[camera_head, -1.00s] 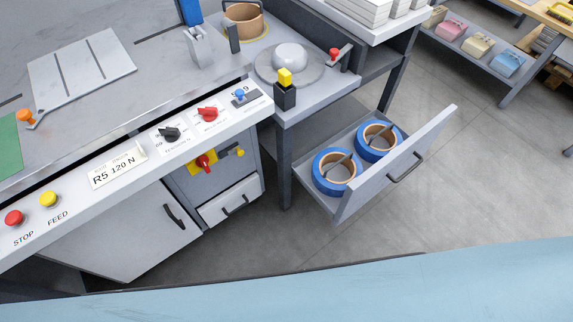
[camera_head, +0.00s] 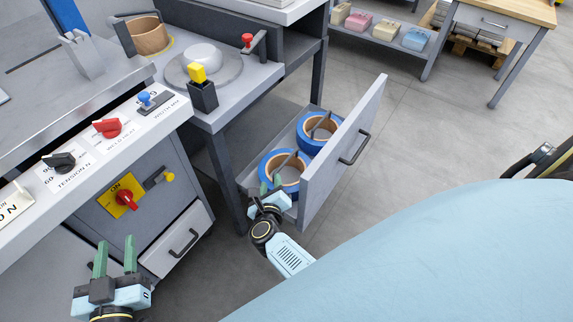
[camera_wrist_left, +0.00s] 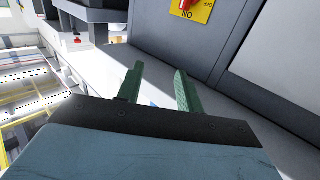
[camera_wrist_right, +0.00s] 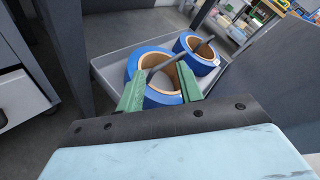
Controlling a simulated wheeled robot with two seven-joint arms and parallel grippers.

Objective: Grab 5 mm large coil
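Two blue coils with brown cores lie in the open grey drawer (camera_head: 325,175): a nearer coil (camera_head: 268,165) and a farther coil (camera_head: 306,146). Their widths cannot be read. A dark bar shows across each core. My right gripper (camera_head: 270,181) is open at the near side of the nearer coil. In the right wrist view, its green fingers (camera_wrist_right: 160,70) appear on either side of the nearer coil's core (camera_wrist_right: 163,78); contact cannot be told. The farther coil (camera_wrist_right: 207,66) is behind. My left gripper (camera_head: 116,242) is open and empty before the machine cabinet.
The drawer front with its dark handle (camera_head: 355,150) stands out to the right. A dark table leg (camera_head: 228,175) rises left of the drawer. The control panel with a red knob (camera_head: 107,127) is at the left. Open floor (camera_head: 420,130) lies to the right.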

